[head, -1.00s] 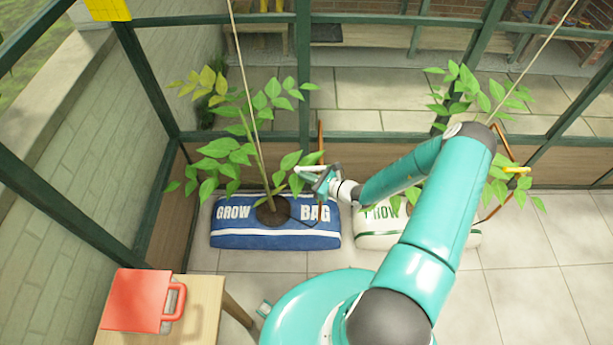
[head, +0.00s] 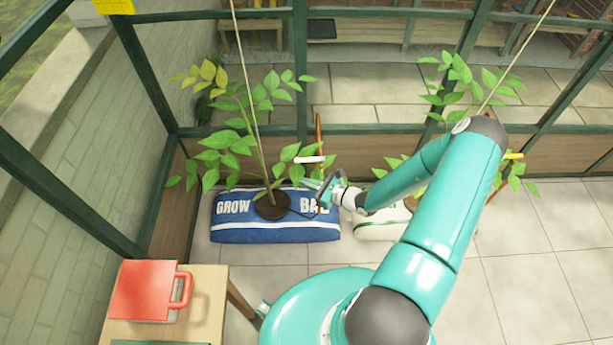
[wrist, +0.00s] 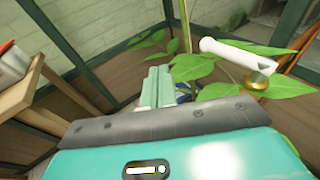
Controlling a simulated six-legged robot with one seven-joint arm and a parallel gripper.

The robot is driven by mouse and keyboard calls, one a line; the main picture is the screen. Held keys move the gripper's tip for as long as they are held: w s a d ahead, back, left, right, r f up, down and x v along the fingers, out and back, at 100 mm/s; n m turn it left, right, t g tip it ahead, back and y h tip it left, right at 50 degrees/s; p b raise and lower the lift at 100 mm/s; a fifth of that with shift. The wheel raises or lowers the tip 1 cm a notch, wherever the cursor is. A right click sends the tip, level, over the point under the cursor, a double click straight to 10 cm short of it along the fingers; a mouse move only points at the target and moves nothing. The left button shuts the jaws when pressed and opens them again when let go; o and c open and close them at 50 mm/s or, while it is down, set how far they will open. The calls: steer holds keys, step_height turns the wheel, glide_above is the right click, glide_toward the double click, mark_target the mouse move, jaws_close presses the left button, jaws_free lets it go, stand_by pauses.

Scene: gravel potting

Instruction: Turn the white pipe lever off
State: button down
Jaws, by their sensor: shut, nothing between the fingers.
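The white pipe lever (head: 310,159) lies roughly level across the copper pipe (head: 318,128), above the right end of the blue grow bag. In the wrist view the white lever (wrist: 235,53) shows at the upper right, on a brass valve body (wrist: 257,80), with leaves around it. My gripper (head: 309,184) is just below the lever in the head view, apart from it. In the wrist view my gripper's fingers (wrist: 157,88) are together and empty, to the left of the lever. The lower pipe is partly hidden by my wrist.
A blue grow bag (head: 240,232) with a leafy plant stands below the lever. A white grow bag (head: 372,230) is partly behind my arm. A yellow lever (head: 513,156) is at right.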

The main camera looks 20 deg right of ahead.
steer(key=s, duration=0.1)
steer(key=s+a, duration=0.1)
steer(key=s, duration=0.1)
steer(key=s+r, duration=0.1)
steer(key=s, duration=0.1)
steer(key=shift+s+a+r, duration=0.1)
steer(key=shift+s+a, duration=0.1)
steer(key=shift+a, duration=0.2)
